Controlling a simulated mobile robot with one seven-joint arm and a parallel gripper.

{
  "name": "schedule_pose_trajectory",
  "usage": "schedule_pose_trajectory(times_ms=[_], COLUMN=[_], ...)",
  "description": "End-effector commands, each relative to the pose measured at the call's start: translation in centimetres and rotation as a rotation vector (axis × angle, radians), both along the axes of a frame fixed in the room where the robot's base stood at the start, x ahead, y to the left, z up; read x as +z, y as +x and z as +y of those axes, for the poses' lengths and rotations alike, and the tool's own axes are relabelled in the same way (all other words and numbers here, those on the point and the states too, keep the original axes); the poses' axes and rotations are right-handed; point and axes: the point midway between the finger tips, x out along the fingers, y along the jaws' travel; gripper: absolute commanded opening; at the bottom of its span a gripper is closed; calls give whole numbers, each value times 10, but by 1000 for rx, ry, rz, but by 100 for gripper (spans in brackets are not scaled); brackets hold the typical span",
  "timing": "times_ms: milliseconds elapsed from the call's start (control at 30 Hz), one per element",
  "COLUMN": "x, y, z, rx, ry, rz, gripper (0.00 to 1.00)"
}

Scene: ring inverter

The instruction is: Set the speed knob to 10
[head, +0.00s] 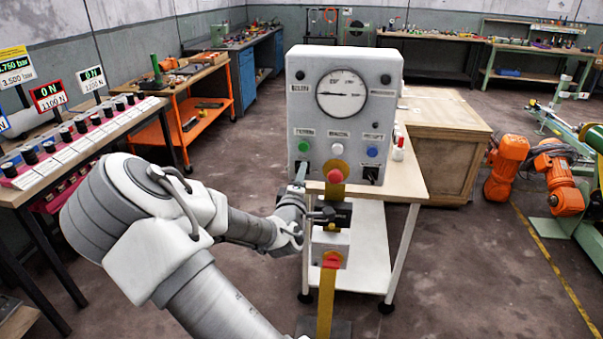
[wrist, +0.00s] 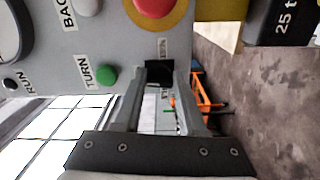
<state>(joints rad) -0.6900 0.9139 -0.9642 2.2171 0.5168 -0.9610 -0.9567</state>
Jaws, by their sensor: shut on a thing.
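The grey control box (head: 302,78) stands on a white-legged table with a round dial near its top. A black knob (wrist: 159,70) sits on its face, below the green button (head: 304,147) in the head view. My gripper (head: 300,173) reaches the box's lower left. In the wrist view my gripper (wrist: 159,78) has one finger on each side of this knob, shut on it. The fingers largely hide the knob in the head view. Its scale and setting are not readable. A second black knob (head: 370,173) is at the lower right.
A red mushroom button (head: 335,176) on a yellow plate is close right of my gripper. White (head: 337,149) and blue (head: 372,151) buttons sit above. Open floor lies left of the table.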

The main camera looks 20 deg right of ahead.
Motion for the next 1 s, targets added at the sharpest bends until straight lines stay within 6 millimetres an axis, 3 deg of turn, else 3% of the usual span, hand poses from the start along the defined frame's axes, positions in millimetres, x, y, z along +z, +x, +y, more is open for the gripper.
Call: schedule_pose_trajectory(times_ms=[300, 833, 867, 1000], x=[1, 0, 0, 0], y=[0, 0, 0, 0], z=[0, 0, 0, 0], rx=[-1, -1, -1, -1], ry=[-97, -114, -114, -113], rz=[66, 78, 78, 78], gripper=[0, 0, 44, 69])
